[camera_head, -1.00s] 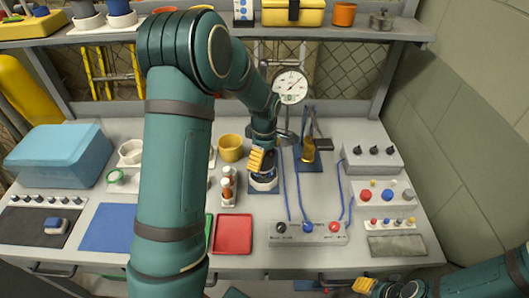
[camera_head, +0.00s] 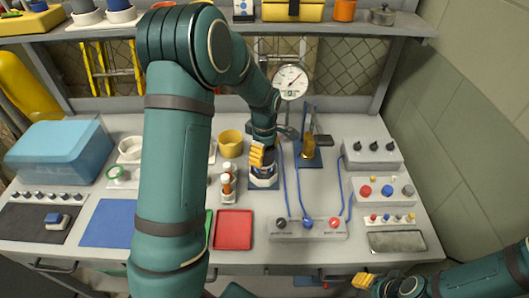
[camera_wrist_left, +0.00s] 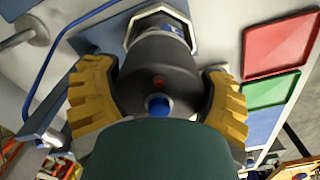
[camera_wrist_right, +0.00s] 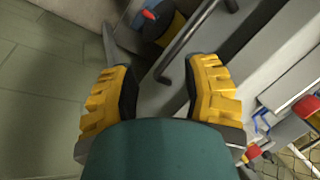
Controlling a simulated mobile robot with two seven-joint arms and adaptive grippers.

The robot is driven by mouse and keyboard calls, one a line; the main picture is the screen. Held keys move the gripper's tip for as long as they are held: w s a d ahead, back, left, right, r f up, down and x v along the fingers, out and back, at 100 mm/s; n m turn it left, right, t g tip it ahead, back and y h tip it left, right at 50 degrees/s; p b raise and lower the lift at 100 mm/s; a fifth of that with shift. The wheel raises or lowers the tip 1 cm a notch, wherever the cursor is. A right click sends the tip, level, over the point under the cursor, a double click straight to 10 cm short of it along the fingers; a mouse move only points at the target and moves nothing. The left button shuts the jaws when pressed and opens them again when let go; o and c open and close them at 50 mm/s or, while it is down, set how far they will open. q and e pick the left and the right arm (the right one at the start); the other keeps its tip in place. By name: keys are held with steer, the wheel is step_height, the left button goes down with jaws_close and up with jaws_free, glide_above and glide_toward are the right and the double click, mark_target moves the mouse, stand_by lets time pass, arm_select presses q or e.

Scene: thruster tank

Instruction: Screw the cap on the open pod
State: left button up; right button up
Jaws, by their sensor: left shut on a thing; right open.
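My left gripper (camera_head: 260,157) reaches down over the middle of the bench. In the left wrist view its yellow fingers are shut on a dark round cap (camera_wrist_left: 158,78) with a small red mark. The cap hides the pod's mouth, so I cannot tell whether the threads are engaged. My right gripper (camera_head: 364,281) is open and empty, low at the bench's front edge; its spread fingers show in the right wrist view (camera_wrist_right: 163,80).
A control box (camera_head: 308,229) with blue cables lies right of the holder. A red tray (camera_head: 233,230), small bottles (camera_head: 228,184) and a yellow cup (camera_head: 231,143) stand left of it. A dial gauge (camera_head: 291,82) rises behind. My left arm hides part of the left bench.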

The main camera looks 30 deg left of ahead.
arm_select(q)
steer(key=m, duration=1.7)
steer(key=o, duration=0.9)
steer(key=shift+o, duration=0.2)
